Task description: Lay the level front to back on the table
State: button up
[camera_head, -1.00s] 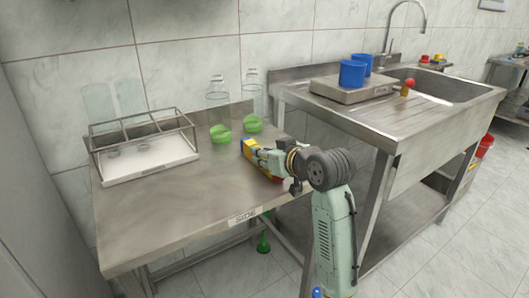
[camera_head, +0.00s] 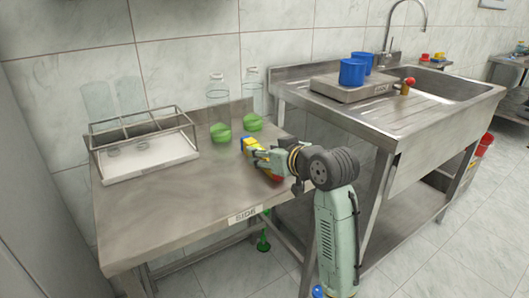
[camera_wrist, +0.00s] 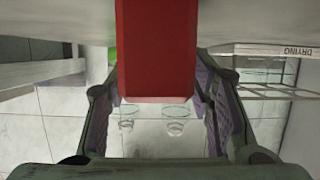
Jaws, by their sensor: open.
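The level is a long bar with a yellow and blue far end (camera_head: 251,146) and a red near end (camera_head: 277,178). In the head view it lies on the table (camera_head: 180,225), slanting from back left to front right. My gripper (camera_head: 272,160) is low over the table at the level and partly hides its middle. In the wrist view the red end of the level (camera_wrist: 157,50) reaches between the fingers of my gripper (camera_wrist: 160,112). The fingers are open with gaps on both sides. I cannot tell whether the level touches a finger.
A wire rack on a white tray (camera_head: 150,172) stands on the table's left. Two green caps (camera_head: 221,133) and clear bottles (camera_head: 217,88) are at the back. A sink unit (camera_head: 400,120) with blue cups (camera_head: 352,73) stands right. The table's front left is clear.

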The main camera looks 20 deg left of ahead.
jog(key=v, duration=1.1)
jog(key=shift+d, duration=0.15)
